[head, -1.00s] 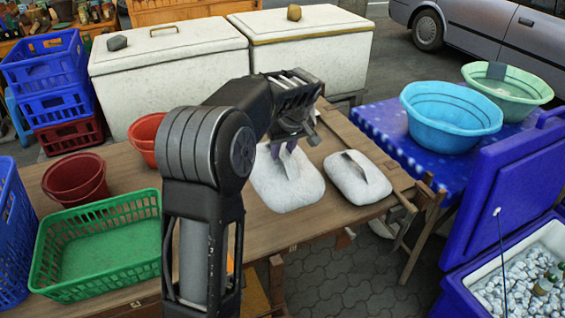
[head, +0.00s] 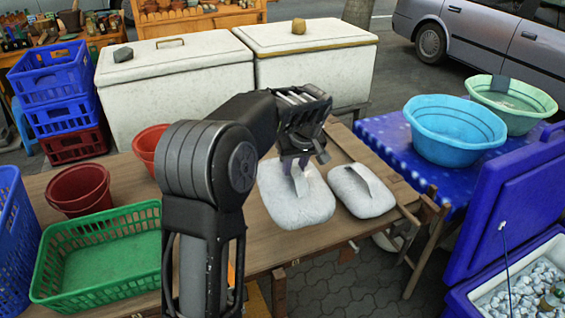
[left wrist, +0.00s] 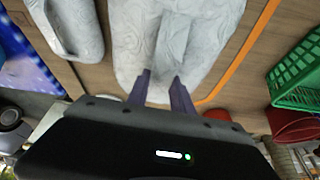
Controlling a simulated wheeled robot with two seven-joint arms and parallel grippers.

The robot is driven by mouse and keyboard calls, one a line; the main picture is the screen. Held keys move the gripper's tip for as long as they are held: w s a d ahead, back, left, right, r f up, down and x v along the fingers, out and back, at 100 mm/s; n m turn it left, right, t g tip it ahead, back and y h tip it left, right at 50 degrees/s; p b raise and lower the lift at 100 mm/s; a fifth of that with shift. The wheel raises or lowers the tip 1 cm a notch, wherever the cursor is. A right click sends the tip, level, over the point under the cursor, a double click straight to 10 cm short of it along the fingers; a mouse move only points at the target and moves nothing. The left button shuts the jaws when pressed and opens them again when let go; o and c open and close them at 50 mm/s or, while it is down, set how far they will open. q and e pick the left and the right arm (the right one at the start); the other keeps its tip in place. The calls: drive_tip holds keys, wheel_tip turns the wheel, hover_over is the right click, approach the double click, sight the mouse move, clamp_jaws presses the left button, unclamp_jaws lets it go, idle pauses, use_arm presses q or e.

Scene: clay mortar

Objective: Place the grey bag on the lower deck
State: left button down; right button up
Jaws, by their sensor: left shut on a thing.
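Two pale grey-white bags, each with a raised ridge on top, show side by side on a wooden table (head: 125,192). My left gripper (head: 299,172) points down and is shut on the ridge of the left bag (head: 310,207). The left wrist view shows this bag (left wrist: 200,50) beyond my fingers (left wrist: 160,82). Whether the bag is clear of the tabletop I cannot tell. The other bag (head: 355,197) lies just to its right, with nothing holding it. My arm hides part of the table. No lower deck can be made out clearly. My right gripper is out of view.
A green basket (head: 110,215) and red buckets (head: 78,190) stand on the table's left. A blue-clothed table with a blue basin (head: 455,140) is at right, near an open blue cooler (head: 500,210). White chests (head: 175,90) stand behind. Paving shows below the table's front edge.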

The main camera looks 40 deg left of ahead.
sight(335, 209)
use_arm(q)
drive_tip(key=d+m, duration=0.2)
drive_tip(key=d, duration=0.2)
drive_tip(key=d+f+m+t+h, duration=0.1)
drive_tip(key=d+m, duration=0.1)
drive_tip(key=d, duration=0.3)
drive_tip(key=d+m, duration=0.2)
drive_tip(key=d, duration=0.2)
drive_tip(key=shift+d+f+h, duration=0.15)
drive_tip(key=shift+f+h, duration=0.2)
drive_tip(key=shift+h, duration=0.05)
drive_tip(key=s+d+m+h, duration=0.1)
drive_tip(key=d+m, duration=0.1)
drive_tip(key=d, duration=0.3)
drive_tip(key=s+d+f+m+t, duration=0.1)
drive_tip(key=s+d+m, duration=0.1)
drive_tip(key=d, duration=0.4)
drive_tip(key=shift+m+h, duration=0.4)
drive_tip(key=shift+m, duration=0.3)
drive_tip(key=shift+d+f, duration=0.1)
